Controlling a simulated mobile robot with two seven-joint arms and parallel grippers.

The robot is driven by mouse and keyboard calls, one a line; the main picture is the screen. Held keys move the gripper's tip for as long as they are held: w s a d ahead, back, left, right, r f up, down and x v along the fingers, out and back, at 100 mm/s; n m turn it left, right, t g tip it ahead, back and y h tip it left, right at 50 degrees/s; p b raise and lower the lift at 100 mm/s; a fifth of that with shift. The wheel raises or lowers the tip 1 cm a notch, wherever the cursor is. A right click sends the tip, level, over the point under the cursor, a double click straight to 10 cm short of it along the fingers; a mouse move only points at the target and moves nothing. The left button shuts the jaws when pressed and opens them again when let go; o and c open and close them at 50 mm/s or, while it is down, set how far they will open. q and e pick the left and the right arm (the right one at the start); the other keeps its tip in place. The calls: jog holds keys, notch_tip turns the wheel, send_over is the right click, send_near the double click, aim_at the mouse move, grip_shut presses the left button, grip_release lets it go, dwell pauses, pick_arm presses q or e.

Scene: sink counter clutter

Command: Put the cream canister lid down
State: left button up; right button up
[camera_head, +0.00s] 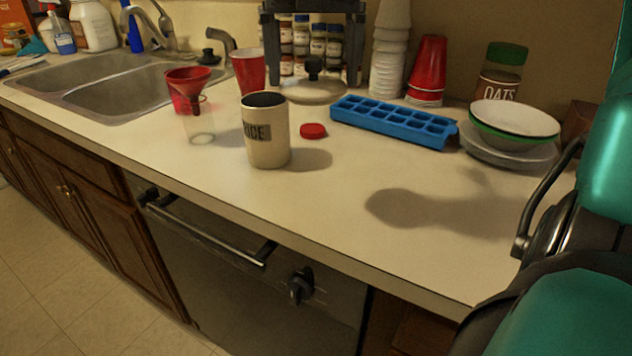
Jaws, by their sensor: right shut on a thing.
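The cream canister (267,148), marked RICE, stands upright on the counter with its top open and dark inside. My right gripper (548,215) is partly in view at the right edge, well to the right of the canister. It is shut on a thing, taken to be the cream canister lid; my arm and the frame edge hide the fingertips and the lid. A dark rounded shadow lies on the counter left of this arm. My left gripper is not in view.
The counter (330,215) is bare between canister and right arm. A red cap (313,131) lies beside the canister. A blue ice tray (392,122) and stacked bowls (512,122) stand behind. A red funnel (188,82) on a clear jar and the sink (125,90) are left.

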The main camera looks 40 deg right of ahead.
aim_at(313, 83)
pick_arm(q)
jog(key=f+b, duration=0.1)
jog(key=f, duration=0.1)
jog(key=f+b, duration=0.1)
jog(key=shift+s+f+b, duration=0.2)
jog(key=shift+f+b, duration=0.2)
pick_arm(e)
notch_tip(313, 83, down, 16)
jog(key=shift+f, duration=0.1)
jog(key=shift+f+b, duration=0.25)
jog(key=shift+b, duration=0.05)
jog(key=o, duration=0.8)
jog(key=shift+r, duration=0.1)
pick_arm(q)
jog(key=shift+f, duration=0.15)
pick_arm(e)
jog(key=shift+r, duration=0.1)
jog(key=shift+r+p, duration=0.25)
jog(key=shift+p, duration=0.2)
pick_arm(q)
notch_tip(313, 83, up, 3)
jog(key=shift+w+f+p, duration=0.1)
jog(key=shift+p, duration=0.95)
pick_arm(e)
notch_tip(313, 83, up, 12)
jog(key=shift+f, duration=0.15)
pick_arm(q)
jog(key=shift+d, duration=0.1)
